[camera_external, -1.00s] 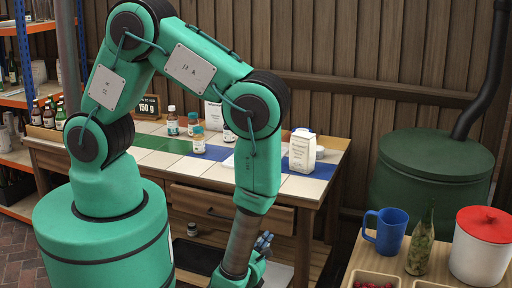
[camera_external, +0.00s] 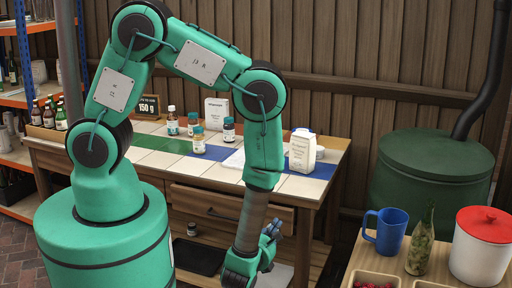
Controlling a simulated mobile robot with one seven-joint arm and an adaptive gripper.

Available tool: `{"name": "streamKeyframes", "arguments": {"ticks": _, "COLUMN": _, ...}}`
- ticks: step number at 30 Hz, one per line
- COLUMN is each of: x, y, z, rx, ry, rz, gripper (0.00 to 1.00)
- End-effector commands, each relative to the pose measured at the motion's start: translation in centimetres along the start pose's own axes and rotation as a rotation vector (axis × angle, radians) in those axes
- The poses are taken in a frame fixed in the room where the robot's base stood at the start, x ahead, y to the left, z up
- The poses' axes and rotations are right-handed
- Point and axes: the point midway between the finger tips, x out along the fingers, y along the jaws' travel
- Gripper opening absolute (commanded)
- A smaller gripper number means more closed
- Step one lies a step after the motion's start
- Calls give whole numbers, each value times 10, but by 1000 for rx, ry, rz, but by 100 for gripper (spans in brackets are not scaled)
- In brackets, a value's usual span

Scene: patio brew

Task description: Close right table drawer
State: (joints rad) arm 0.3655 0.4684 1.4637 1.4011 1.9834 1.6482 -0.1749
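The wooden table (camera_external: 163,158) has a tiled top with green and blue bands. Below its top, on the right part of its front, is a wooden drawer (camera_external: 190,204) with a dark handle (camera_external: 222,215). My arm hides part of the drawer front, and I cannot tell how far it is pulled out. My gripper (camera_external: 271,230) is low in front of the table's right end, near the right end of the drawer. Its fingers point up and are small in view; I see nothing held, but cannot tell whether they are open or touch the drawer.
Several bottles and jars (camera_external: 198,140) and a white carton (camera_external: 302,152) stand on the table. At the right, a nearer table holds a blue mug (camera_external: 387,232), a green bottle (camera_external: 420,248) and a red-lidded white pot (camera_external: 482,250). A green barrel (camera_external: 432,175) stands behind it.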

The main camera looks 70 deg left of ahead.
Motion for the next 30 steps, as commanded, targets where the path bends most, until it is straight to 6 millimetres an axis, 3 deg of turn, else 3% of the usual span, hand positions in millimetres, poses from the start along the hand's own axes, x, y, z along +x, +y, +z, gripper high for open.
{"name": "streamKeyframes", "arguments": {"ticks": 15, "x": 42, "y": 0, "z": 0, "rx": -1, "ry": 0, "rz": 1, "gripper": 0}}
{"name": "streamKeyframes", "arguments": {"ticks": 30, "x": 46, "y": 0, "z": 0, "rx": 0, "ry": 0, "rz": 0, "gripper": 0}}
